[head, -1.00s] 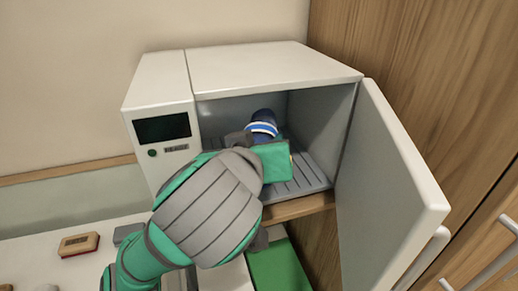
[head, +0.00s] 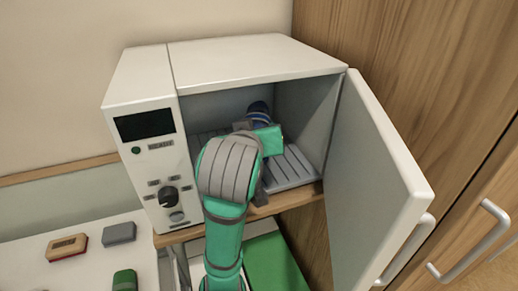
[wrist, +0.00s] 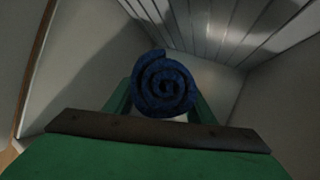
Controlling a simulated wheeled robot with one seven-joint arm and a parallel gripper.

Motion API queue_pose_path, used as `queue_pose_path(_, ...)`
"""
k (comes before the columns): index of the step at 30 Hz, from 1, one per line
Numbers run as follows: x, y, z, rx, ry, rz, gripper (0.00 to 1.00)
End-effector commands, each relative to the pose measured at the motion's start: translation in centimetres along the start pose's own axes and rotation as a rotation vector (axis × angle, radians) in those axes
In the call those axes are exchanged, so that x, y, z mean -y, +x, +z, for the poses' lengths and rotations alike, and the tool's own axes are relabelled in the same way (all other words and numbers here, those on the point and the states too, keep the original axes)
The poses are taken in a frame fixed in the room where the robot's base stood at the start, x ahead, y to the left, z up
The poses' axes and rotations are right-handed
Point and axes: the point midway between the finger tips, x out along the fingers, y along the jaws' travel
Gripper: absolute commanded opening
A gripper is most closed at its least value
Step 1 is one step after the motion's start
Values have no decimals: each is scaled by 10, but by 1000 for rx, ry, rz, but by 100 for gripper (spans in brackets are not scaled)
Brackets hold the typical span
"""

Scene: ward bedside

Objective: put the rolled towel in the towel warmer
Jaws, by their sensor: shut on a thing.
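The towel warmer (head: 255,55) is a white box on a wooden shelf, with its door (head: 375,180) swung wide open to the right. The rolled towel (head: 258,108) is blue with a pale band and is inside the chamber, partly hidden by my gripper. In the wrist view the towel's spiral end (wrist: 163,84) faces the camera between the green fingers. My gripper (head: 262,135) reaches through the opening and is shut on the towel, above the slatted rack (head: 292,168). Whether the towel touches the rack cannot be told.
The warmer's control panel with a dark display (head: 146,125) and knob (head: 169,196) is left of the opening. A red and tan box (head: 67,247), a grey block (head: 119,234) and a green item (head: 125,280) lie on the white surface below. A wooden cabinet stands at right.

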Motion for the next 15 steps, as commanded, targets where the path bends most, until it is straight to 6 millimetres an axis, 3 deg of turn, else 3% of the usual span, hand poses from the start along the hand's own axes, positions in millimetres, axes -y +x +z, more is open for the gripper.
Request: queue_pose_path(15, 7, 47, 27, 4, 1, -6, 26)
